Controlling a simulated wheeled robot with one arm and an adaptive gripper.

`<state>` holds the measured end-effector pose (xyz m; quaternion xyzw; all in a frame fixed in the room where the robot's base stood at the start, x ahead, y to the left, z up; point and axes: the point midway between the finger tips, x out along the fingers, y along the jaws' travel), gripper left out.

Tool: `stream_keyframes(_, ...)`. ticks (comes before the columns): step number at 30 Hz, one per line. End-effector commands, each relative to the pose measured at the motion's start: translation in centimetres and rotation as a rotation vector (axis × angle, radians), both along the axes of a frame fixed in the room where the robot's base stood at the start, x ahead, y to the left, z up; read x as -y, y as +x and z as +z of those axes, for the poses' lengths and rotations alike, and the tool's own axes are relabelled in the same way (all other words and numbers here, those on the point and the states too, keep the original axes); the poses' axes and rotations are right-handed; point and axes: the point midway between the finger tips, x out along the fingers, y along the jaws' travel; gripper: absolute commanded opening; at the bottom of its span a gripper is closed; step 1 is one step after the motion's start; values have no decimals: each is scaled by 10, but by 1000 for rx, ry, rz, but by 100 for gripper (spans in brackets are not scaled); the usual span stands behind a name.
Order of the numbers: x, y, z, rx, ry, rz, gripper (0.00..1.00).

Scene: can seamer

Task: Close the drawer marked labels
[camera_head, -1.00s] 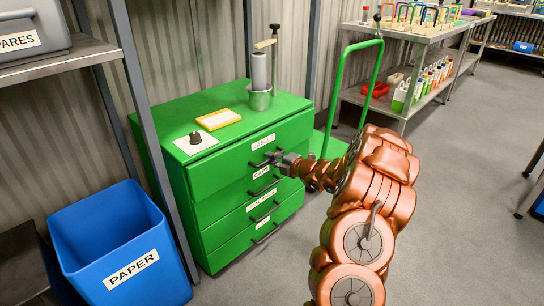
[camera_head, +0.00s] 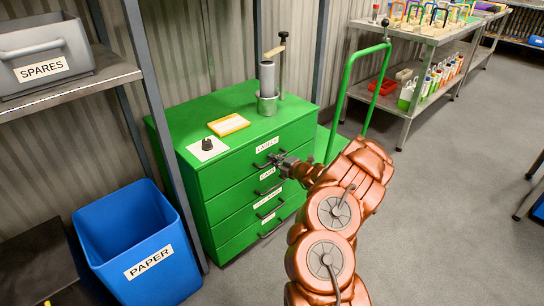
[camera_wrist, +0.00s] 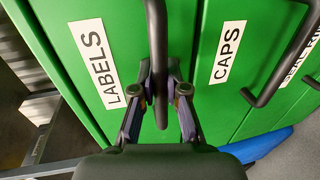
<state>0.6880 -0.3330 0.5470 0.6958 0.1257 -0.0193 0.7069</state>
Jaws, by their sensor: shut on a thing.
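The drawer marked LABELS (camera_head: 236,168) is the top one of the green cabinet. Its front looks about flush with the drawers below in the head view; a small gap cannot be ruled out. Its white label (camera_wrist: 97,63) shows in the wrist view. My gripper (camera_head: 280,160) is at this drawer's front. In the wrist view my gripper (camera_wrist: 160,97) is shut on the dark bar handle (camera_wrist: 158,45), one finger on each side of it. The CAPS drawer (camera_wrist: 245,25) lies directly below, with its own handle (camera_wrist: 275,85).
On the cabinet top stand a can seamer (camera_head: 267,80), a yellow-rimmed tray (camera_head: 229,124) and a dark part on a white sheet (camera_head: 207,149). A blue PAPER bin (camera_head: 138,240) stands left. A green trolley handle (camera_head: 345,85) rises right. Floor at right is clear.

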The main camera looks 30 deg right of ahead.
Motion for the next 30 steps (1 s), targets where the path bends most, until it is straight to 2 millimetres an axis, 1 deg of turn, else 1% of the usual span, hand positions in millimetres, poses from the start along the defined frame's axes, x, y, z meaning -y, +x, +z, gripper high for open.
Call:
stream_keyframes(1, 0, 5, 17, 30, -6, 2, 0)
stream_keyframes(9, 2, 4, 15, 27, -6, 1, 0)
stream_keyframes(10, 2, 4, 15, 27, -6, 1, 15)
stream_keyframes(17, 3, 2, 8, 16, -4, -2, 39)
stream_keyframes(26, 4, -1, 2, 4, -1, -5, 39)
stream_keyframes(30, 5, -9, 2, 2, 1, -6, 39)
